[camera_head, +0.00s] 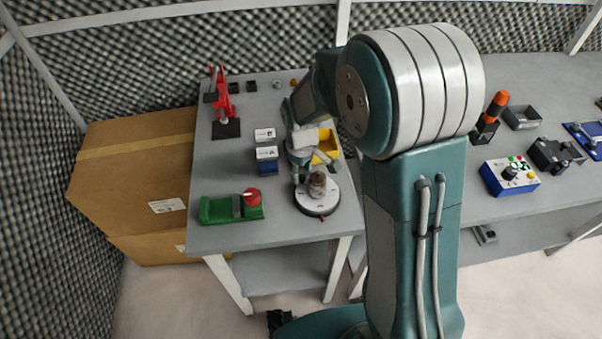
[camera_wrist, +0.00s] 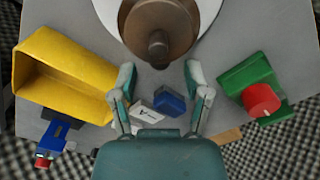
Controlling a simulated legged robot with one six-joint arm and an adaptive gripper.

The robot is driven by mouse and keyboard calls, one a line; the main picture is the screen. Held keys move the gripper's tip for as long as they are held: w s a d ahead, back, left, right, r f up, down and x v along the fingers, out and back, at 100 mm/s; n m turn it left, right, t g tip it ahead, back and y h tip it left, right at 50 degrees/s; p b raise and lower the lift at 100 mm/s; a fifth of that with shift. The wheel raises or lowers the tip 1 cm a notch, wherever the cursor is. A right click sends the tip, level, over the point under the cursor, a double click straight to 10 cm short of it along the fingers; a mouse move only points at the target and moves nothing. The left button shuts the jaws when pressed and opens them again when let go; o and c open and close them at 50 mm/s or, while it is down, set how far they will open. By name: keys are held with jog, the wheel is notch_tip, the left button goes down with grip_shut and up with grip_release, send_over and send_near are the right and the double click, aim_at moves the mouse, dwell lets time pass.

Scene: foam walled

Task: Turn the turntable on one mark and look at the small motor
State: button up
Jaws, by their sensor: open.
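The turntable (camera_head: 318,208) is a round white disc with a dark rim near the front right of the left bench. The small motor (camera_head: 317,184), a brown-grey cylinder, stands on it. In the wrist view the motor (camera_wrist: 160,22) shows at the top with its shaft end towards my gripper, and part of the white turntable (camera_wrist: 207,10) shows around it. My gripper (camera_wrist: 160,76) is open and empty. Its two fingertips are apart, just below the motor in the picture. In the head view my gripper (camera_head: 304,172) is beside the motor; contact cannot be told. The turntable's marks are too small to read.
A yellow bin (camera_head: 326,146) stands behind the turntable. Blue boxes with white tops (camera_head: 267,160) are to its left. A green fixture with a red knob (camera_head: 230,208) is at the front left. A red clamp (camera_head: 223,105) stands farther back. A cardboard box (camera_head: 130,180) adjoins the bench.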

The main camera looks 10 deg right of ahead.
notch_tip(320, 180, up, 10)
jog(key=shift+r, duration=0.25)
dwell(0.5)
jog(key=s+d+r+m+t, duration=0.2)
jog(key=s+d+r+m, duration=0.1)
jog(key=s, duration=0.7)
jog(key=s+d+r+m+t, duration=0.3)
jog(key=s+r+m, duration=0.3)
jog(key=s+r, duration=0.2)
jog(key=s+d, duration=0.1)
jog(key=s, duration=0.1)
jog(key=shift+s+d+t, duration=0.15)
jog(key=shift+s+t, duration=0.15)
jog(key=shift+s, duration=0.1)
dwell(0.7)
